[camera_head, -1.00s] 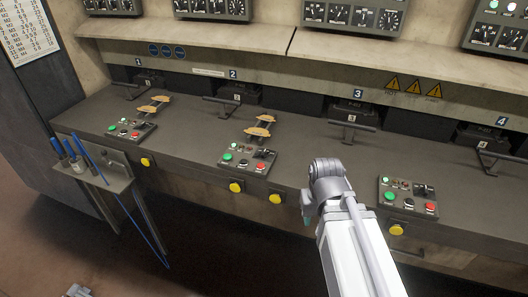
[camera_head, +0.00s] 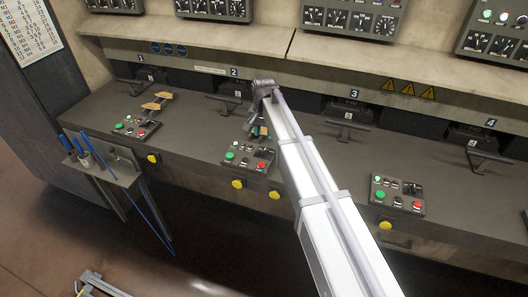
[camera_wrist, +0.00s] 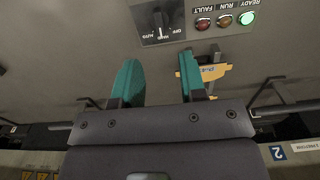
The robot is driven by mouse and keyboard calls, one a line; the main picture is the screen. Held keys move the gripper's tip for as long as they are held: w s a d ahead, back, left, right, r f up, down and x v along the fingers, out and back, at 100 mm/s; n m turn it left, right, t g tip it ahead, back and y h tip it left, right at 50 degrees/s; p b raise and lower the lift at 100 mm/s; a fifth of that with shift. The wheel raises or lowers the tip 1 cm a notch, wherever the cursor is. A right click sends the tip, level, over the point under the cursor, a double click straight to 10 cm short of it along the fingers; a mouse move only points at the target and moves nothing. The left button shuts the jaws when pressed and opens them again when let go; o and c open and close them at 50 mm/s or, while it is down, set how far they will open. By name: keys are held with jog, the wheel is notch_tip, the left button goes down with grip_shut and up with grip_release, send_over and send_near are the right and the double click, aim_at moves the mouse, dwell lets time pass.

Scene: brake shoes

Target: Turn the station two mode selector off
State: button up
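The station two panel (camera_head: 237,155) sits on the bench below the number 2 plate. Its mode selector (camera_wrist: 160,22) is a black knob on a grey plate at the top of the wrist view, with small labels including OFF and AUTO around it. The selector lies beyond the fingertips, roughly in line with the gap, not touched. In the head view my gripper (camera_head: 258,131) is over the back of the panel, small and partly hidden by my arm.
A yellow brake-shoe part (camera_wrist: 203,71) lies close beside the right finger in the wrist view. A green ready lamp (camera_wrist: 246,18) is lit. A black lever (camera_head: 222,98) stands behind the panel. Yellow buttons (camera_head: 237,184) are on the bench front.

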aim_at(264, 151)
notch_tip(264, 151, down, 9)
jog(key=b, duration=0.8)
jog(key=shift+f, duration=0.15)
grip_shut()
